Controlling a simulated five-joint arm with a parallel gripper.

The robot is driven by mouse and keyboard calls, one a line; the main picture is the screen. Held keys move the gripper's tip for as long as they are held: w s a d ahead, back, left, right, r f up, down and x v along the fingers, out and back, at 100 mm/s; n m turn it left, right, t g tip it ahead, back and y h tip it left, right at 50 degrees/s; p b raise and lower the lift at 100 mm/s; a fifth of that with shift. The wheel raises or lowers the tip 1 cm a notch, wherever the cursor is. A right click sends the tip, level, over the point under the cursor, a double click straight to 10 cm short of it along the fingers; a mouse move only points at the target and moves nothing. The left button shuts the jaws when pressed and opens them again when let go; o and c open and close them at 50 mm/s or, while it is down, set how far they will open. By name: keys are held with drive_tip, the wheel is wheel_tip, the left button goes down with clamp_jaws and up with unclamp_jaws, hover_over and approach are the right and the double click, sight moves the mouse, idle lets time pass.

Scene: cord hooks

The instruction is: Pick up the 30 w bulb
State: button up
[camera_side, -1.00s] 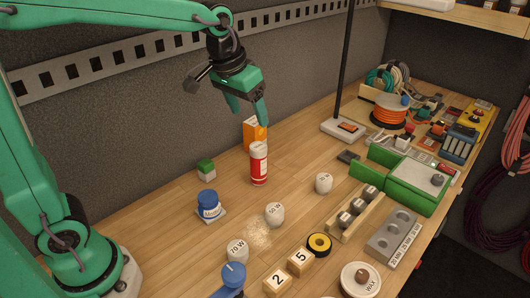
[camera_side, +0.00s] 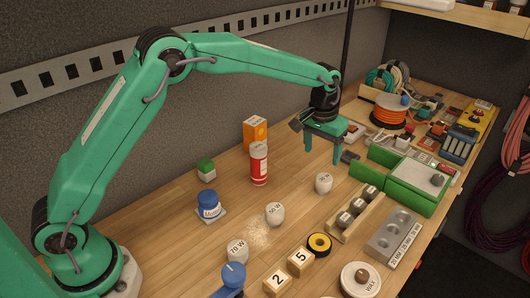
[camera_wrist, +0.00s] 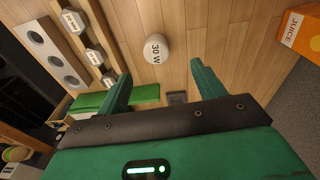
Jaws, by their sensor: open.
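The 30 W bulb (camera_side: 323,183) is a white, rounded bulb standing on the wooden bench. In the wrist view its label reads 30 W (camera_wrist: 157,48), and it lies ahead of my fingertips, roughly centred between them. My gripper (camera_side: 323,162) is open and empty, above the bench and a little behind the bulb in the side view. Its two green fingers also show in the wrist view (camera_wrist: 160,72). The fingers do not touch the bulb. Two similar white bulbs, 50 W (camera_side: 275,214) and 70 W (camera_side: 238,251), stand nearer the front left.
A wooden rack (camera_side: 346,226) of metal hex weights and a grey block with round holes (camera_side: 394,238) stand right of the bulb. A red-and-white can (camera_side: 259,164) and orange juice carton (camera_side: 254,133) stand left. Bare bench surrounds the bulb.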

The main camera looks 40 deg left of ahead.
sight(325, 177)
drive_tip(key=f, duration=0.1)
drive_tip(key=w+d+f, duration=0.1)
drive_tip(key=f, duration=0.1)
drive_tip(key=shift+w+d, duration=0.15)
drive_tip(key=shift+d, duration=0.05)
drive_tip(key=shift+f, duration=0.1)
drive_tip(key=shift+w+f, duration=0.1)
drive_tip(key=shift+f, duration=1.1)
drive_tip(key=shift+f, duration=0.15)
drive_tip(key=shift+w+a+f, duration=0.1)
drive_tip(key=shift+w+f, duration=0.05)
drive_tip(key=shift+f, duration=1.1)
drive_tip(key=shift+w+a+f, duration=0.1)
drive_tip(key=shift+f, duration=1.1)
drive_tip(key=shift+c, duration=0.5)
drive_tip(key=c, duration=1)
